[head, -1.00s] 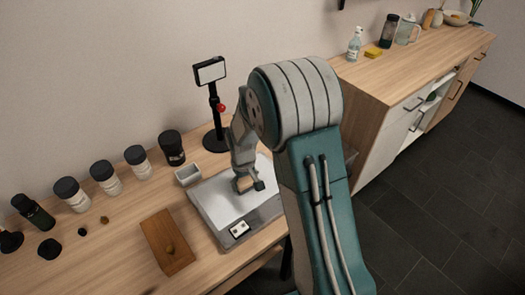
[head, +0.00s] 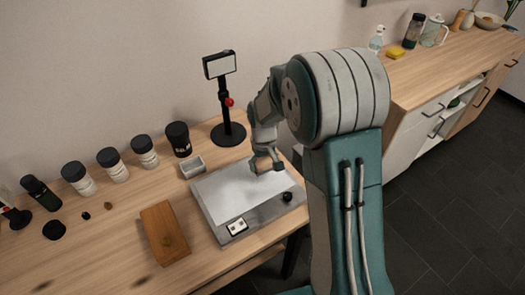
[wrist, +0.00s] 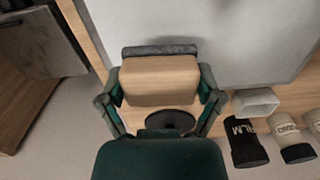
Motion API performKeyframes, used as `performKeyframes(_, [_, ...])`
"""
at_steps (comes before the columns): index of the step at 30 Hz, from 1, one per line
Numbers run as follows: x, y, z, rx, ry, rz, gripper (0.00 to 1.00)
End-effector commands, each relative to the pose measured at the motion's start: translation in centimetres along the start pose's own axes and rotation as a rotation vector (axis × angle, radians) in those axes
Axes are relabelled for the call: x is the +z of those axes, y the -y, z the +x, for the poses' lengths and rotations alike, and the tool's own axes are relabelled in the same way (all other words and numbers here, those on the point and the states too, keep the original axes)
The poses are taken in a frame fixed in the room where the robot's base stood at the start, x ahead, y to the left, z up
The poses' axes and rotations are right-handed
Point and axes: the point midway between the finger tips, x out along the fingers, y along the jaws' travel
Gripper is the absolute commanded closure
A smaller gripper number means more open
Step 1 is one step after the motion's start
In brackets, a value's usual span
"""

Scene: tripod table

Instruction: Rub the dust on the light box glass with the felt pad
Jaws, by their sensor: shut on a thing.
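The light box (head: 213,211) lies on the wooden table with its pale glass (head: 232,190) facing up. The glass also fills the upper part of the wrist view (wrist: 225,35). No dust can be made out on it. My gripper (wrist: 160,82) is shut on the felt pad, a light wooden block (wrist: 160,88) with a dark grey felt face (wrist: 160,50). In the head view my gripper (head: 265,162) holds it over the glass's back right part. I cannot tell whether the felt touches the glass.
A black stand with a small panel (head: 220,65) rises behind the light box. A small grey tray (head: 192,167) and several dark-lidded jars (head: 112,164) stand to the left. A black knob (head: 287,196) sits on the box's right edge.

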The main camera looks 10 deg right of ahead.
Motion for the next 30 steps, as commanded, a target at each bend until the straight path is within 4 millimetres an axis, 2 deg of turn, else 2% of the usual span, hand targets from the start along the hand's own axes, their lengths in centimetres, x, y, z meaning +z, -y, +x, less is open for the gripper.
performKeyframes(12, [0.0, 0.0, -3.6, -0.001, -0.002, 0.002, 0.68])
performKeyframes(30, [0.0, 0.1, -3.9, -0.001, -0.001, 0.003, 0.68])
